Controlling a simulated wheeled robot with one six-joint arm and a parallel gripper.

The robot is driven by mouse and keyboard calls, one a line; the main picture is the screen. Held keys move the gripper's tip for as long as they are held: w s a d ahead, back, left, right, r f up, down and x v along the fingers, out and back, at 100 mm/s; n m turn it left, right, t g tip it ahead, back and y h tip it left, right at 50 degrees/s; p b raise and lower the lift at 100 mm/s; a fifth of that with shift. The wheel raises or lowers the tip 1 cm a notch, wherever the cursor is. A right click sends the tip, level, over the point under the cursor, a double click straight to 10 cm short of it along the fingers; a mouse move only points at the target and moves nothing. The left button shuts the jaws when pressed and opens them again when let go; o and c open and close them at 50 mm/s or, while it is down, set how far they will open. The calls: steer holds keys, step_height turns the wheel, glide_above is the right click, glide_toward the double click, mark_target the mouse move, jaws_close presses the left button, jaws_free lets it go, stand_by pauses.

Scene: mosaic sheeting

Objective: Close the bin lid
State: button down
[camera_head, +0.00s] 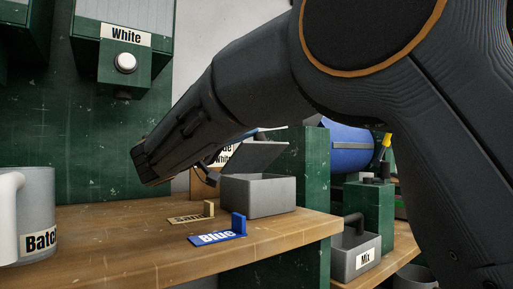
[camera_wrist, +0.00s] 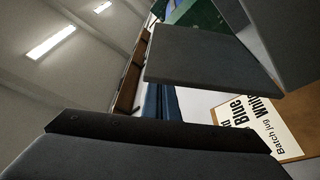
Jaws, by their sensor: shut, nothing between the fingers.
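The grey bin (camera_head: 258,197) stands on the wooden worktop near its right end. Its flat grey lid (camera_head: 258,155) is raised and tilted, so the bin is open; part of the lid is behind my arm. In the wrist view, a flat grey panel (camera_wrist: 205,58) that looks like the lid is close ahead, apart from the fingers. My gripper (camera_head: 146,164) is shut and empty. In the head view it is left of the bin and above the worktop, pointing down to the left. Its dark fingers (camera_wrist: 155,135) fill the bottom of the wrist view.
A blue tag (camera_head: 218,237) and a sand tag (camera_head: 188,219) lie in front of the bin. A batch jug (camera_head: 38,213) stands at the left. A white dispenser (camera_head: 123,75) hangs on the green wall. A Mix bin (camera_head: 352,263) sits lower right.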

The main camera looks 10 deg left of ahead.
mark_target(259, 146)
steer(key=shift+s+d+f+m+b, duration=0.4)
steer(key=shift+d+f+m+b, duration=0.25)
steer(key=shift+b, duration=0.45)
steer(key=f+b, duration=0.1)
steer(key=s+d+f+b, duration=0.1)
steer(key=b, duration=0.1)
steer(key=shift+s+d+f+b, duration=0.25)
steer(key=shift+f+b, duration=0.15)
steer(key=f+b, duration=0.1)
steer(key=s+d+f+b, duration=0.1)
steer(key=shift+f, duration=0.3)
steer(key=shift+s+f, duration=0.1)
steer(key=shift+f, duration=0.1)
